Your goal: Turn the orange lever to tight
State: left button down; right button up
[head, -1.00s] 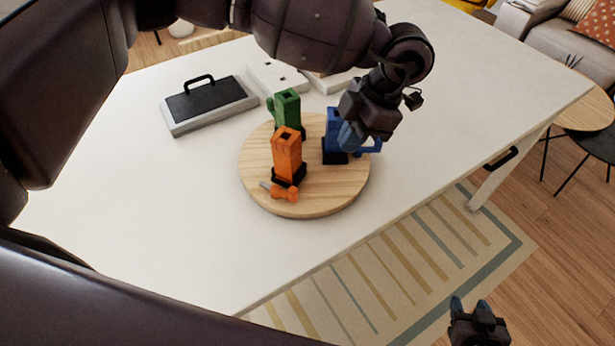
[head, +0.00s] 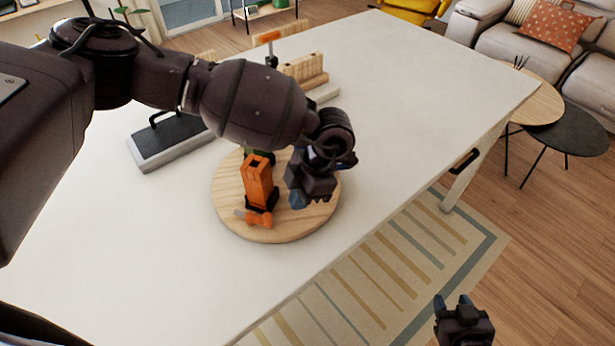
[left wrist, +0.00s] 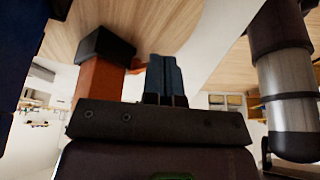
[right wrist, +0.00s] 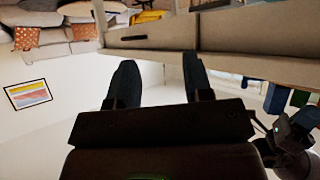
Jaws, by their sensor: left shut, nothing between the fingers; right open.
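The orange post (head: 259,183) stands upright on a black foot on the round wooden board (head: 225,200). Its orange lever (head: 258,219) sticks out low at its front, with a pale tip to the left. My left gripper (head: 297,199) is shut and empty, just right of the post, pointing down. The left wrist view shows the shut fingers (left wrist: 165,78) beside the orange post (left wrist: 98,82), near an orange piece of the lever (left wrist: 138,67); contact cannot be told. My right gripper (head: 454,303) is open and empty, off the table's front edge.
The green post (head: 258,155) is mostly hidden behind my left arm, and the blue post is hidden in the head view. A black-topped box with a handle (head: 170,140) lies behind left. The white table (head: 420,110) is clear at right and front left.

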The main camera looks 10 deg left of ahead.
aim_at(273, 225)
pick_arm(q)
jog(key=shift+s+a+r+p, duration=0.1)
jog(key=shift+s+a+p, duration=0.35)
jog(key=shift+a, duration=0.4)
jog(key=shift+s+a+p, duration=0.2)
jog(key=shift+s+a, duration=0.3)
jog(key=shift+a, duration=0.35)
pick_arm(e)
jog(key=shift+s+d+r, duration=0.1)
jog(key=shift+s, duration=0.6)
jog(key=shift+w, duration=0.1)
pick_arm(q)
jog(key=shift+s, duration=0.1)
jog(key=shift+s+m+b, duration=0.1)
jog(key=shift+m+b, duration=0.2)
jog(key=shift+b, duration=0.05)
pick_arm(e)
jog(key=shift+a, duration=0.5)
pick_arm(q)
jog(key=shift+s, duration=0.1)
